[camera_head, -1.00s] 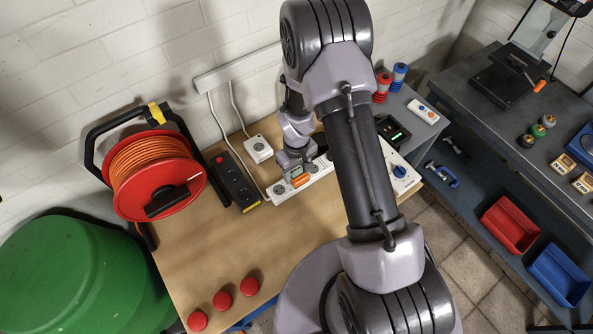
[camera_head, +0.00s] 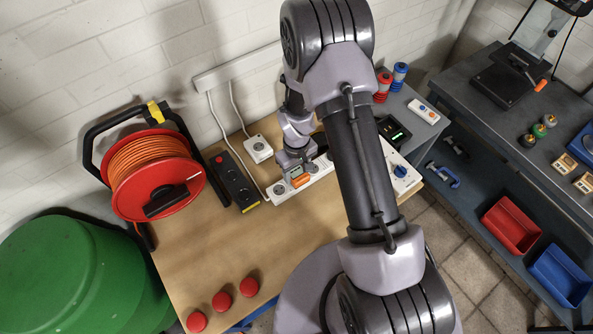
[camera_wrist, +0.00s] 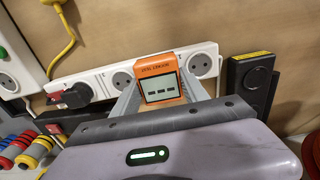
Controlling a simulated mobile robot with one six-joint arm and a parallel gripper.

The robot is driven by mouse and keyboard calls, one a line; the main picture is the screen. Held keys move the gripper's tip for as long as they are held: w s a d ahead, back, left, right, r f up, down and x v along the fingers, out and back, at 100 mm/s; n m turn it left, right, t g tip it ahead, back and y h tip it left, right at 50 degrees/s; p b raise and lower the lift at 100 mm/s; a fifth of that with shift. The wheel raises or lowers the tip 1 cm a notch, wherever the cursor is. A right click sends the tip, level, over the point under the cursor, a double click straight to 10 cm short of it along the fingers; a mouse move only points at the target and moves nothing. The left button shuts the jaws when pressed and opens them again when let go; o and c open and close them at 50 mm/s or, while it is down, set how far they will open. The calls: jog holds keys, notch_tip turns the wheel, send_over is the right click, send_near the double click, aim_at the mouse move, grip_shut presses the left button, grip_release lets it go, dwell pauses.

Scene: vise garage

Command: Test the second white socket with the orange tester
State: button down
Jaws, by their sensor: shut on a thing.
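My gripper (camera_head: 297,174) is shut on the orange tester (camera_head: 300,181), whose face shows between the fingers in the wrist view (camera_wrist: 159,78). Its small screen has a row of dark marks. The tester is at the white power strip (camera_head: 280,191), over the place beside the end socket (camera_wrist: 201,65). It hides what lies behind it, and I cannot tell whether its pins are in a socket. Another free socket (camera_wrist: 123,80) shows on its other side. A black plug (camera_wrist: 72,96) sits further along the strip.
A black power strip (camera_head: 236,182) lies left of the white one, and a single white socket box (camera_head: 258,149) stands behind. A red cable reel (camera_head: 158,176) stands at the left. Red buttons (camera_head: 222,301) line the front edge. The table's middle is clear.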

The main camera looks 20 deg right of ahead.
jog(key=shift+f+b, duration=0.4)
jog(key=shift+f, duration=0.1)
jog(key=c, duration=0.5)
grip_release()
notch_tip(320, 180, up, 18)
jog(key=p, duration=0.2)
jog(key=shift+f, duration=0.2)
